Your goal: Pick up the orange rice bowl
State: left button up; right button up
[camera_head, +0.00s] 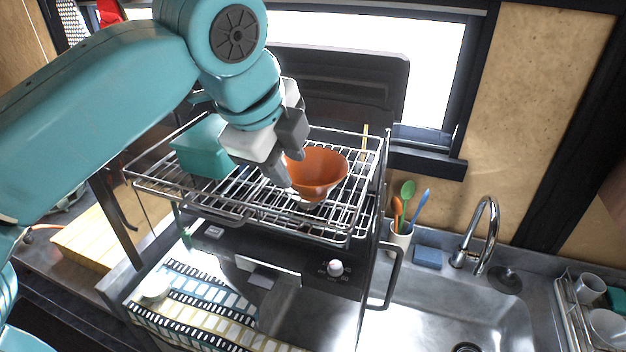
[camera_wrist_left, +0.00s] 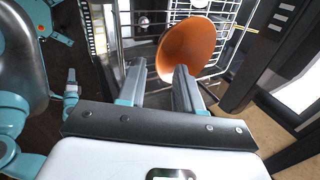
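The orange rice bowl (camera_head: 318,172) sits on the wire rack (camera_head: 252,222), open side up, in the head view. In the left wrist view the bowl (camera_wrist_left: 190,45) shows at the upper middle. My left gripper (camera_head: 287,170) is at the bowl's left rim, coming from above. Its two fingers are apart in the left wrist view (camera_wrist_left: 160,72), with the bowl's near rim showing between them. One finger overlaps the bowl in the picture; whether it touches, I cannot tell.
A teal container (camera_head: 203,150) stands on the rack left of my gripper. Right of the rack are a utensil cup (camera_head: 400,238), a blue sponge (camera_head: 428,257), a faucet (camera_head: 482,235) and a sink. A window is behind. A striped cloth (camera_head: 205,305) lies in front.

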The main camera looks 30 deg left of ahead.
aim_at(296, 183)
pick_arm(q)
jog(key=shift+w+d+f, duration=0.1)
jog(key=shift+f, duration=0.2)
jog(key=x, duration=0.4)
jog(key=shift+w+a+f+p, duration=0.1)
jog(key=shift+a+f+p, duration=0.15)
jog(key=shift+a+p, duration=0.1)
jog(key=shift+w+d+f, duration=0.2)
jog(key=shift+w+f, duration=0.05)
jog(key=shift+f, duration=0.1)
jog(key=shift+s+a, duration=0.1)
jog(key=shift+s, duration=0.1)
jog(key=shift+c, duration=0.7)
jog(key=shift+a, duration=0.1)
jog(key=c, duration=0.5)
jog(key=shift+w, duration=0.15)
grip_shut()
